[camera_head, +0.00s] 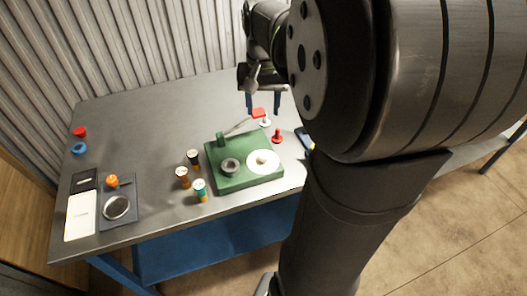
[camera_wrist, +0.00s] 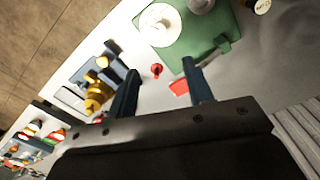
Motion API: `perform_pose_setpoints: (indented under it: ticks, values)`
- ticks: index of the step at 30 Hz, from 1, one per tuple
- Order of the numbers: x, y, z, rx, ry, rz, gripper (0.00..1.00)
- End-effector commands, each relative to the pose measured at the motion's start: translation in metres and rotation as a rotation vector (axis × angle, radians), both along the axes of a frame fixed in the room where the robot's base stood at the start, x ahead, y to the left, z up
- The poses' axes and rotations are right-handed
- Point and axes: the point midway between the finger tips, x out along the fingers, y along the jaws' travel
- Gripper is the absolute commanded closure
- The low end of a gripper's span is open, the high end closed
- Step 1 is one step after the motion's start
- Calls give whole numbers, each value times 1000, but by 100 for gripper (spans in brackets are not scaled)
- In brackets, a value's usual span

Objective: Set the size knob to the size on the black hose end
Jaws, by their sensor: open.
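My gripper (camera_head: 263,106) is open above the table behind the green block. In the wrist view its two dark blue fingers (camera_wrist: 161,72) are apart with nothing between them in grip. A small red knob (camera_head: 277,136) stands right of the block; in the wrist view it (camera_wrist: 156,70) shows beyond the fingertips. The green block (camera_head: 222,183) carries a white round dial (camera_head: 262,161) and a grey round socket (camera_head: 231,167). A black-topped hose end (camera_head: 193,157) stands left of the block. Its size marking is too small to read. I cannot tell which part is the size knob.
A brown hose end (camera_head: 183,177) and a teal one (camera_head: 200,190) stand near the black one. A red-ended lever (camera_head: 259,113) reaches back from the block. A dark tray (camera_head: 117,220) and white panel (camera_head: 80,217) lie left. The table's back left is mostly clear.

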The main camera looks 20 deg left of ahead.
Motion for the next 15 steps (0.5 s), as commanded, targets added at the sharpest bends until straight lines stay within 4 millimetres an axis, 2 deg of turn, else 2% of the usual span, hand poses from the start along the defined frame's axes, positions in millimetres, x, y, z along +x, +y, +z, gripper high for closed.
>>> perform_pose_setpoints:
  ticks: [5,15]
  values:
    - [0,-1,-15,-2,2,-14,53]
    - [-1,-1,-87,-3,4,-11,53]
